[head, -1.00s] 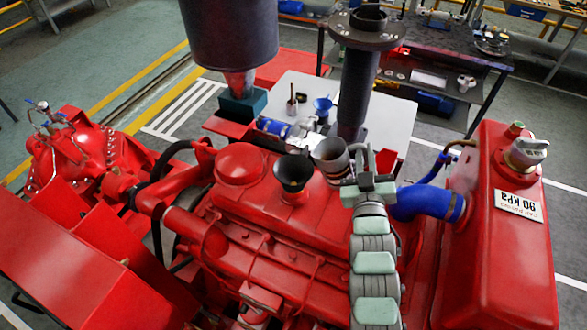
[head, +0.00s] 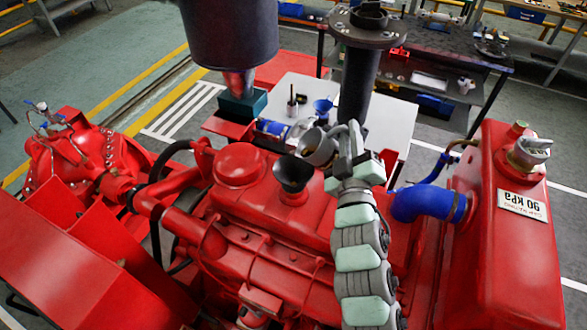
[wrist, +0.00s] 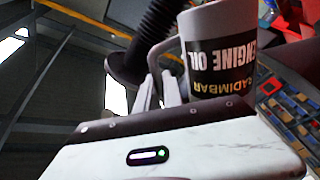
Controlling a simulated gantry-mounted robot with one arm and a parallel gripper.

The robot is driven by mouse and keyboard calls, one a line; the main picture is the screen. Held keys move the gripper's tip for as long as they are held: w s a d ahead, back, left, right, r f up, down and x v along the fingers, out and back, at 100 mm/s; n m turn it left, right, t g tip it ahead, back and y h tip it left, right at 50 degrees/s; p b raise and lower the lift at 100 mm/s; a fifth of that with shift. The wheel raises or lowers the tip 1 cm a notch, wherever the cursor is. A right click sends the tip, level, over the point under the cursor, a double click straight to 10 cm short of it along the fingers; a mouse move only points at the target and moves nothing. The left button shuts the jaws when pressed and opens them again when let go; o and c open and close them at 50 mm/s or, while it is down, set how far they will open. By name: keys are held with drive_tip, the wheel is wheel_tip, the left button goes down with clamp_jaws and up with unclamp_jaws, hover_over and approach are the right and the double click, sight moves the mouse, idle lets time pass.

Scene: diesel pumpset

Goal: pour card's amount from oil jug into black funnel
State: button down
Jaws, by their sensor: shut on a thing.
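The grey metal oil jug (head: 316,149) is held by its handle above the engine, tilted toward the left. Its black label reading "ENGINE OIL" shows upside down in the wrist view (wrist: 222,62). The black funnel (head: 292,174) stands upright in the red engine's top, just left of and below the jug. The jug's mouth is near the funnel's rim; no oil stream is visible. My gripper (head: 345,143) is shut on the jug's handle; its pale fingers show in the wrist view (wrist: 160,92). I cannot make out the card with the amount.
A dark vertical pipe (head: 360,85) rises just behind the jug. A large dark cylinder (head: 232,35) hangs at upper left. A blue hose (head: 425,202) and red tank (head: 510,240) stand right.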

drive_tip(key=shift+a+r+n, duration=0.25)
drive_tip(key=shift+r+n, duration=0.25)
drive_tip(key=shift+a+r+n, duration=0.2)
drive_tip(key=shift+r+n, duration=0.2)
drive_tip(key=shift+n, duration=0.1)
drive_tip(key=shift+a, duration=0.1)
drive_tip(key=shift+a+n+y+b, duration=0.2)
drive_tip(key=shift+n+y+b, duration=0.2)
drive_tip(key=shift+n, duration=0.5)
idle(1.9)
drive_tip(key=shift+d, duration=0.1)
drive_tip(key=shift+d+r+m+p, duration=0.25)
drive_tip(key=shift+d+m+p, duration=0.1)
drive_tip(key=shift+m+p, duration=0.4)
drive_tip(key=shift+d+f+m+h+b, duration=0.2)
drive_tip(key=shift+d+f+m, duration=0.05)
drive_tip(key=shift+f+m, duration=0.2)
drive_tip(key=shift+d+f+m+h+b, duration=0.15)
drive_tip(key=shift+d+f+m+h, duration=0.05)
drive_tip(key=shift+f+m, duration=0.55)
drive_tip(key=shift+m, duration=0.05)
drive_tip(key=shift+r, duration=0.1)
